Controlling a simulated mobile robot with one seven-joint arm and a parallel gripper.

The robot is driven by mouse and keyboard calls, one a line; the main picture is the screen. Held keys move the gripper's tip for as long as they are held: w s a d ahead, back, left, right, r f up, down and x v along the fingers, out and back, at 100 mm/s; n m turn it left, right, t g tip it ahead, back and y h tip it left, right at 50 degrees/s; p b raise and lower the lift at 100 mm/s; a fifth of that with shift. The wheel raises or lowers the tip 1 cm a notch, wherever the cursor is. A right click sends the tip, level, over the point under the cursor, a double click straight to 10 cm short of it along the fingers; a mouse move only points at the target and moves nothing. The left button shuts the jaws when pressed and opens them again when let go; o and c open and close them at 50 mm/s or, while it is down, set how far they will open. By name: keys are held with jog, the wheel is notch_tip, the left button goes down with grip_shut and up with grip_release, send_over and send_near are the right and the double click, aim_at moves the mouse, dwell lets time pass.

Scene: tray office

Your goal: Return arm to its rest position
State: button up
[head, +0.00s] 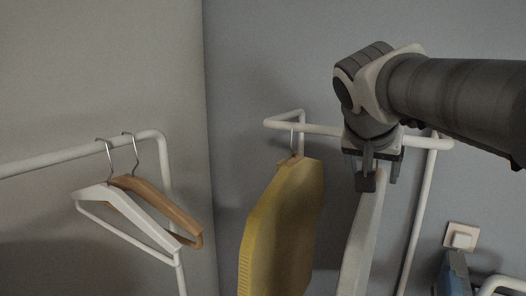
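My gripper (379,178) points down at the upper right, in front of the back clothes rail (325,130). Its dark fingers overlap the top of a pale grey hanging item (361,235). I cannot tell whether they touch or hold it, or how far they are parted. The hook of that item is hidden behind my gripper. A yellow garment (285,225) hangs on a wooden hanger with a metal hook from the same rail, left of my gripper and apart from it.
A second white rail (80,154) at the left carries a white hanger (125,217) and a wooden hanger (165,207). A wall switch (461,239) is at the right, above a blue object (456,275). Bare wall lies between the rails.

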jog(key=v, duration=0.5)
jog(key=s+a+f+n+g+y, duration=0.1)
jog(key=s+a+f+n+y, duration=0.1)
jog(key=s+f, duration=0.5)
jog(key=s+a+f+n+y, duration=0.3)
jog(key=s+f, duration=0.4)
jog(key=f, duration=0.7)
jog(key=shift+a+f+n+g, duration=0.3)
jog(key=shift+a+n+g, duration=0.1)
jog(key=shift+a+n, duration=0.55)
jog(key=shift+s, duration=0.1)
jog(key=c, duration=0.4)
jog(key=shift+d, duration=0.15)
